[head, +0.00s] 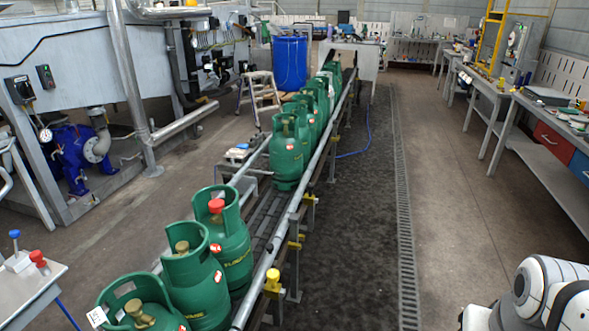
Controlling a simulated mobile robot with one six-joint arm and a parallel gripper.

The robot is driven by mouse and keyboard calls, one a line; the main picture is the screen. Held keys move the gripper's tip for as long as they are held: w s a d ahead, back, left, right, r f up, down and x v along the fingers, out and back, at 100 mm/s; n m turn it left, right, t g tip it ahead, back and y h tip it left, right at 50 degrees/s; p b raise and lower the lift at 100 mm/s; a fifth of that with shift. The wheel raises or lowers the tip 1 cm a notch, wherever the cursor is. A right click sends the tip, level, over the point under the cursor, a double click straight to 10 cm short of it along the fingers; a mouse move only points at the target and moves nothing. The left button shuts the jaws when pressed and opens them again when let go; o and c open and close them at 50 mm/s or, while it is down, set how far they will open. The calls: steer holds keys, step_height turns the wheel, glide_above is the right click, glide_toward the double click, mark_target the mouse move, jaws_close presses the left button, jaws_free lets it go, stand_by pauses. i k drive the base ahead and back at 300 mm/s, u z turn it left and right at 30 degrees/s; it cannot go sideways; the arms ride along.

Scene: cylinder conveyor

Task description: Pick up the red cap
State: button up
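A red cap (216,206) sits on the valve of a green gas cylinder (232,250), inside its collar, on the conveyor. A second red cap-like piece (38,257) is at the small table (22,300) on the left edge, beside a blue-topped piece (14,236). Two nearer cylinders, one further left (140,308) and one in the middle (192,280), show bare brass valves. White links of my arm show at the bottom right, well apart from the conveyor. My gripper itself is not in view.
The conveyor (266,216) runs away from me with several more green cylinders and metal side rails (290,205). A step stool (262,95) and blue barrel (290,62) stand behind. Workbenches (545,125) line the right. The floor (450,190) right of the conveyor is clear.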

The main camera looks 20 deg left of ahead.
mark_target(215, 205)
steer(key=z, duration=0.05)
steer(key=i, duration=2.15)
steer(key=u, duration=2.95)
steer(key=i, duration=1)
steer(key=z, duration=0.05)
